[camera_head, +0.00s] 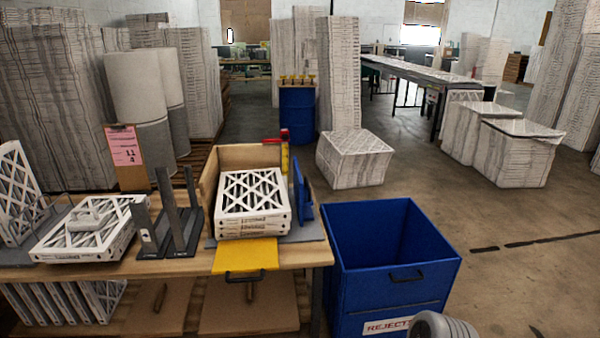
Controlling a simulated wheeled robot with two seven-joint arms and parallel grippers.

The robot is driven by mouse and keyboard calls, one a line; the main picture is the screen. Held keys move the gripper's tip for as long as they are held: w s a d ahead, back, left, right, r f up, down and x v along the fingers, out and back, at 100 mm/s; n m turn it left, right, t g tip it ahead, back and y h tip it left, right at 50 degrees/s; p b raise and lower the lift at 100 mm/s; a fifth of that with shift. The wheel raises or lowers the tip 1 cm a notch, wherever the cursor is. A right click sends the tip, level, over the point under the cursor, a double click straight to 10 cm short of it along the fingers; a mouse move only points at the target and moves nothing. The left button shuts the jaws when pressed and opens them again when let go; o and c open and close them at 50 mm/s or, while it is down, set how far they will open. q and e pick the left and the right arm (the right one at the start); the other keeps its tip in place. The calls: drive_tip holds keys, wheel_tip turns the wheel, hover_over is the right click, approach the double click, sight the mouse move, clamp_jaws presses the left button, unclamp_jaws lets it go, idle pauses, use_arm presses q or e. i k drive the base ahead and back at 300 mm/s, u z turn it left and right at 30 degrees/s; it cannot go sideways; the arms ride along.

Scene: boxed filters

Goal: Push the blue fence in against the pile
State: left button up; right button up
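The blue fence (304,192) stands at the right end of the wooden bench, on the right side of the pile. A narrow gap seems to show between them. The pile (252,203) is several white-framed filters with a diamond lattice on top, stacked fairly squarely. A wooden back board (240,157) and side board stand behind and left of it. A yellow plate with a dark handle (246,257) sticks out in front of the pile. Neither of my grippers is in view.
A blue rejects bin (388,262) stands right of the bench. A red-topped yellow post (284,155) rises behind the fence. Dark grey uprights (178,215) and more filters (92,228) stand left of the pile. A grey ribbed part shows at bottom right.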

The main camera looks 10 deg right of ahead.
sight(302, 190)
drive_tip(key=u, duration=0.2)
drive_tip(key=k, duration=0.35)
drive_tip(key=z, duration=1.35)
drive_tip(key=i, duration=1.3)
drive_tip(key=u, duration=0.75)
